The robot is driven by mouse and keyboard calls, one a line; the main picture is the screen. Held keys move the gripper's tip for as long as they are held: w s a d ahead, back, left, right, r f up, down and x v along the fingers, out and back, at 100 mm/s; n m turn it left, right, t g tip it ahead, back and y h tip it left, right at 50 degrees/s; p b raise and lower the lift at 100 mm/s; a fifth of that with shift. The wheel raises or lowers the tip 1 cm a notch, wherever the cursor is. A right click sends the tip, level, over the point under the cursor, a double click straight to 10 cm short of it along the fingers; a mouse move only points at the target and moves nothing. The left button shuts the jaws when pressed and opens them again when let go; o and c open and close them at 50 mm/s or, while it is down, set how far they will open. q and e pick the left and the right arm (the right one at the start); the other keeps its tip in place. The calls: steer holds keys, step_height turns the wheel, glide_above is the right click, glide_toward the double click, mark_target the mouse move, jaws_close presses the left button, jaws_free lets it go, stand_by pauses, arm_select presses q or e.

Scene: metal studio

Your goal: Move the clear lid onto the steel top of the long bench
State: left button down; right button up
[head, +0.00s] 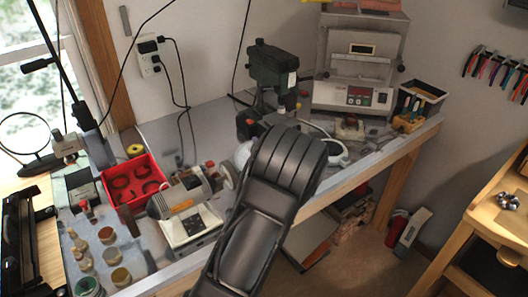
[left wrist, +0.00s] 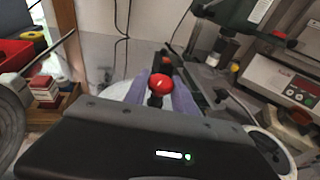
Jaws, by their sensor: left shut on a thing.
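In the left wrist view, my left gripper (left wrist: 165,88) is shut on the red-topped knob (left wrist: 161,84) of what looks like the clear lid (left wrist: 133,92). Only a pale, rounded part of the lid shows behind the fingers. In the head view, a pale curved edge (head: 243,153), probably the lid, shows beside my dark arm, which hides the gripper. Whether the lid touches anything below cannot be told. The long bench's grey steel top (head: 170,126) runs along the wall. My right gripper is not in view.
A green drill press (head: 272,68) and a kiln-like oven (head: 358,65) stand behind my arm. A white ring-shaped thing (head: 338,152) lies to its right. A grinder motor (head: 180,192), red bin (head: 130,182) and several jars crowd the left. Bare steel shows at the back left.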

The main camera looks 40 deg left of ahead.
arm_select(q)
step_height(320, 180, down, 3)
steer(key=shift+f+p, duration=0.1)
steer(key=shift+p, duration=0.25)
steer(key=shift+f, duration=0.5)
steer(key=shift+f, duration=0.1)
steer(key=c, duration=1.5)
jaws_free()
steer(key=shift+f, duration=0.1)
steer(key=o, duration=0.5)
steer(key=shift+c, duration=0.2)
